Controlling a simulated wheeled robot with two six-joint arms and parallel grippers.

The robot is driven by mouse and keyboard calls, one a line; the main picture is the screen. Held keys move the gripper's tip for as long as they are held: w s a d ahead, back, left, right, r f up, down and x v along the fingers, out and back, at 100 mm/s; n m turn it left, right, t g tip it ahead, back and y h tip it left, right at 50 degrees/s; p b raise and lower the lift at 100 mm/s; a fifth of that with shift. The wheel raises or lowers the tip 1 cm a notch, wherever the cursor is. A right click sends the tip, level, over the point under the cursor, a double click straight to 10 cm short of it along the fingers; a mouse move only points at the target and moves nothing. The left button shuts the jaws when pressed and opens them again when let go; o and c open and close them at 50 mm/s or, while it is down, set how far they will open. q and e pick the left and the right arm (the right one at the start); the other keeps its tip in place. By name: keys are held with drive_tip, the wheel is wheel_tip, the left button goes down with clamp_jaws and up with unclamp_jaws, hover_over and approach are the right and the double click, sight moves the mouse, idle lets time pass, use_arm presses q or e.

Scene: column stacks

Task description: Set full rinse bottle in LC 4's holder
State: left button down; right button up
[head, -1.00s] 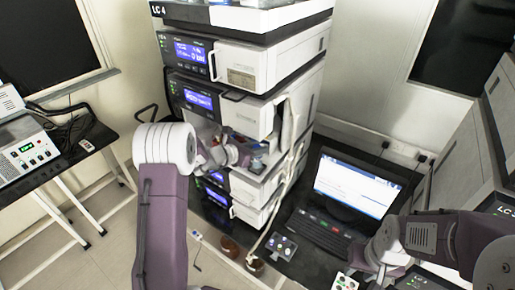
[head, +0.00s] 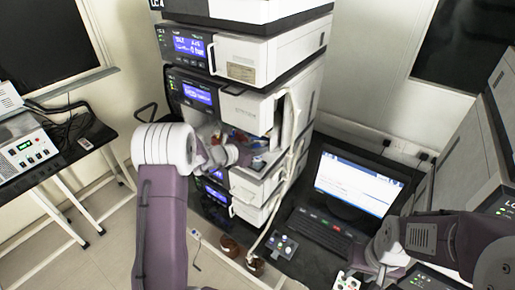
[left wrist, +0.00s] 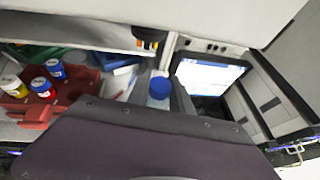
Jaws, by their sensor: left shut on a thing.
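A bottle with a blue cap (left wrist: 160,88) shows just past my left gripper's body in the left wrist view. My left gripper (head: 245,154) is shut on it, inside the open bay of the LC 4 stack (head: 240,105); the fingers are mostly hidden. A red holder (left wrist: 22,103) stands left of the bottle in the left wrist view. It carries a yellow bottle (left wrist: 14,88), a red bottle (left wrist: 43,90) and a blue bottle (left wrist: 56,69). My right gripper (head: 372,274) is low at the right; its fingers are too unclear to judge.
A laptop (head: 350,190) stands on the dark bench right of the stack. Pale tubing (head: 275,215) hangs down the stack's right side. Brown bottles (head: 229,246) stand below it. A side table with an instrument (head: 25,145) is at the left.

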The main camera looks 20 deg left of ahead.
use_arm(q)
drive_tip(key=c, duration=1.1)
unclamp_jaws()
drive_tip(key=shift+s+a, duration=0.2)
drive_tip(key=b+v, duration=0.3)
drive_tip(key=v, duration=0.5)
drive_tip(key=shift+s+r, duration=0.25)
